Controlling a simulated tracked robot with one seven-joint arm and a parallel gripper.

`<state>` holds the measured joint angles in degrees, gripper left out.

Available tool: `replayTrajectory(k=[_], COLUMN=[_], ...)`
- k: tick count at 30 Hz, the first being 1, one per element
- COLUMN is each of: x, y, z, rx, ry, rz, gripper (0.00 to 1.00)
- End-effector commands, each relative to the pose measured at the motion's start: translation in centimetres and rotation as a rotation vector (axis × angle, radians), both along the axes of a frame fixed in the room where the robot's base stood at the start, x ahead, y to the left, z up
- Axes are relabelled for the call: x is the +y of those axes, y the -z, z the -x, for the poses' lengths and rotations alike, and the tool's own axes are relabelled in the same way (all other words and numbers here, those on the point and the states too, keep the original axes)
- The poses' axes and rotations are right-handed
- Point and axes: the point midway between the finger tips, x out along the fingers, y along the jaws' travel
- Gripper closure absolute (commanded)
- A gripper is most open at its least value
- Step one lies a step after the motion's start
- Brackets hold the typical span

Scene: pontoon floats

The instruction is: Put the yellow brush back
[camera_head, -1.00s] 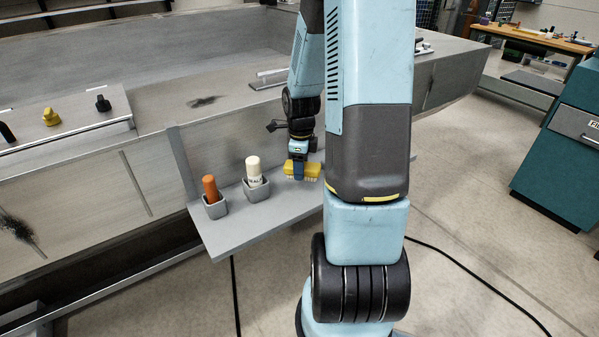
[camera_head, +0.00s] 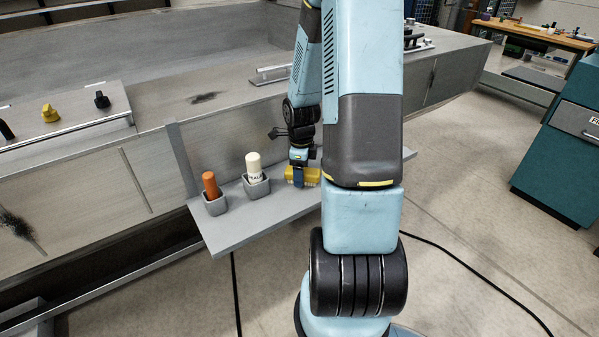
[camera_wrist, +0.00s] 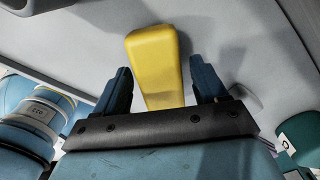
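The yellow brush (camera_head: 311,176) is at the right part of the small grey shelf (camera_head: 240,233), low over or on its surface; I cannot tell if it touches. Pale bristles show along its lower edge. My gripper (camera_head: 299,178) points down at it, with one blue finger in front of the brush. In the wrist view the brush's yellow body (camera_wrist: 155,60) lies between the two blue fingers of my gripper (camera_wrist: 162,80), with a narrow gap on each side. The gripper looks open around it.
A grey upright plate (camera_head: 181,158) rises at the shelf's left. The shelf's front strip is bare.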

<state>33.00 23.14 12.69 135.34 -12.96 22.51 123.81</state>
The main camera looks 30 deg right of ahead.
Motion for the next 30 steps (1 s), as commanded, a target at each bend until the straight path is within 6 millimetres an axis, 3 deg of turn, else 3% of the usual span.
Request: replayTrajectory(k=[14,30], x=[-0.1,0.0], y=[-1.0,-9.2], z=[-0.1,0.0], rx=[-0.002,-0.003], ry=[0.002,0.001], rz=[0.002,0.001], gripper=[0.21,0.21])
